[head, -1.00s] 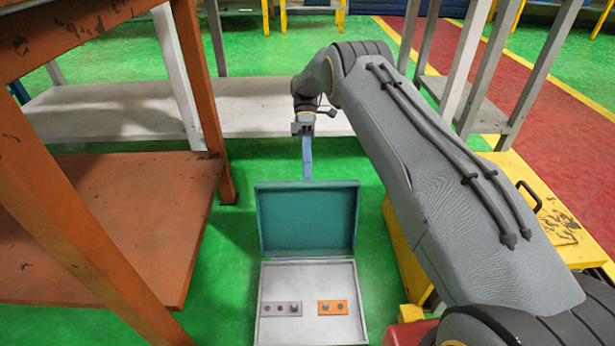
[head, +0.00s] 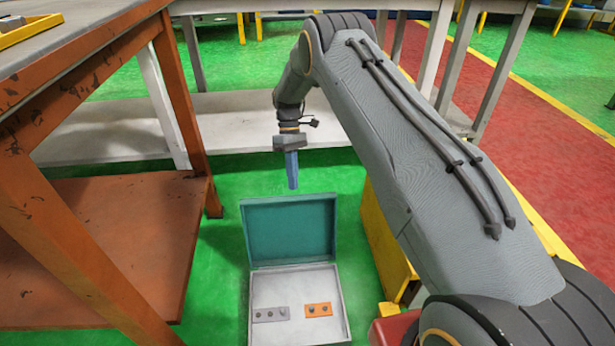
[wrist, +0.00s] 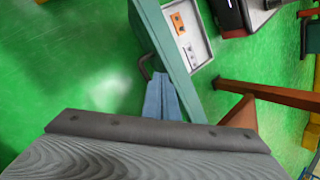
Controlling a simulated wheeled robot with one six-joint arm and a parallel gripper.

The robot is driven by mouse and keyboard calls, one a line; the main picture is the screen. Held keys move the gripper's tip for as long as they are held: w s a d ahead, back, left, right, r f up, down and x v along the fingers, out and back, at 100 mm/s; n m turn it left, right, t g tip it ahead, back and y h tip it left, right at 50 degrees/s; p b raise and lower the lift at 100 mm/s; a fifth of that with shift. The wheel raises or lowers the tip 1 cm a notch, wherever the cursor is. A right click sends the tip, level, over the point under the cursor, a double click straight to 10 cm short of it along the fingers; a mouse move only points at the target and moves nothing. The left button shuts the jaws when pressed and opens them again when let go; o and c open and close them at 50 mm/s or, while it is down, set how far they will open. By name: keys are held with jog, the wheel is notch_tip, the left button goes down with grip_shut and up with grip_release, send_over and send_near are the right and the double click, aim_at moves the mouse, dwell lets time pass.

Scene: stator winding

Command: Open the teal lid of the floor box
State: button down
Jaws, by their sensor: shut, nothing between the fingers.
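The floor box (head: 341,305) stands on the green floor with its teal lid (head: 290,232) raised upright at the back edge. Inside lie a grey plate (head: 270,314) and an orange plate (head: 318,309) with small round parts. In the wrist view the outer side of the lid (wrist: 163,38) shows, with a dark handle (wrist: 146,66) on it. My gripper (head: 293,186) is shut and empty, above and behind the lid's top edge in the head view. In the wrist view its blue fingers (wrist: 162,78) point toward the lid near the handle; whether they touch it I cannot tell.
An orange workbench (head: 110,240) with a lower shelf stands on the left. A grey shelf (head: 110,130) lies behind the box. A yellow cabinet (head: 388,245) and a red object (head: 393,330) are close on the right. Green floor is open around the lid.

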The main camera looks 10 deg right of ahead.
jog(key=d+r+m+t+p, duration=0.4)
jog(key=r+m+t+p, duration=0.35)
jog(key=m+p, duration=0.5)
notch_tip(320, 180, down, 8)
jog(key=s+n, duration=0.1)
jog(key=s, duration=0.1)
jog(key=shift+s+f+g, duration=0.15)
jog(key=shift+s+g, duration=0.15)
jog(key=shift+g, duration=0.15)
